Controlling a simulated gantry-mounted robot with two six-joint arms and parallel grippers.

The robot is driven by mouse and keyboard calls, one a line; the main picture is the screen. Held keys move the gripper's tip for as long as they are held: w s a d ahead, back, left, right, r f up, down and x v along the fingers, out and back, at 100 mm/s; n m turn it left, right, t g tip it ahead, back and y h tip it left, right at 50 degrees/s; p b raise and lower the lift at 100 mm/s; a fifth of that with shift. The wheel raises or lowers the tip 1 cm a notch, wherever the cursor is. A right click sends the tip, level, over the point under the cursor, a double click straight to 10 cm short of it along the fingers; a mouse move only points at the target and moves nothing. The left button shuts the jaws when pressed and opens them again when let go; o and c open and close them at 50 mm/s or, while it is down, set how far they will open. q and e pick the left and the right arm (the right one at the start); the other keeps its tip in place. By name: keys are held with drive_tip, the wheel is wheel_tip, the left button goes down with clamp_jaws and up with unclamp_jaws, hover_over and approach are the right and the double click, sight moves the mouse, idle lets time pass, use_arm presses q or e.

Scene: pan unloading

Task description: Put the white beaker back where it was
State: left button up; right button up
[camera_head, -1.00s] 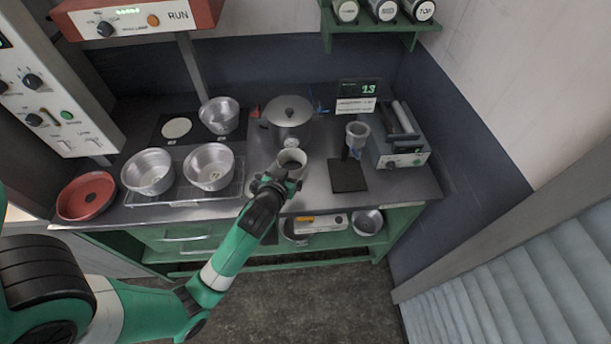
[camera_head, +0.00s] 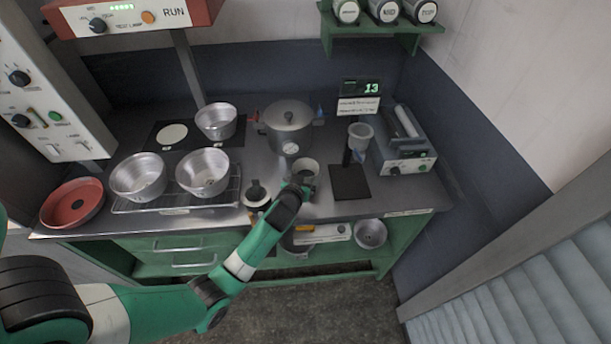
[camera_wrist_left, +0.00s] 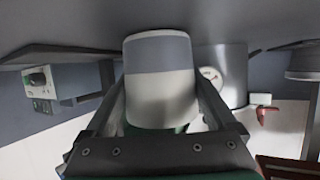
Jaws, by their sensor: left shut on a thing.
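The white beaker (camera_head: 309,165) is in front of the lidded pot, just left of the black square pad (camera_head: 350,183). My left gripper (camera_head: 301,181) reaches it from the front and is shut on it. In the left wrist view, the beaker (camera_wrist_left: 160,82) fills the space between the two fingers (camera_wrist_left: 163,110). It shows a grey band on the end near the counter. I cannot tell whether its base touches the counter. My right gripper is not in view.
The lidded pot (camera_head: 288,128) stands behind the beaker. A funnel-topped stand (camera_head: 360,133) and a grey device (camera_head: 405,157) are to the right. A round pale item with a dark top (camera_head: 257,194) is left of the gripper. Metal pans (camera_head: 203,172) sit on a wire rack further left.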

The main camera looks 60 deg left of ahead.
use_arm(q)
drive_tip(key=shift+f, duration=0.15)
drive_tip(key=o, duration=1.2)
drive_tip(key=shift+r, duration=0.35)
drive_tip(key=p+v, duration=0.3)
drive_tip(key=v, duration=0.9)
drive_tip(key=shift+f, duration=0.1)
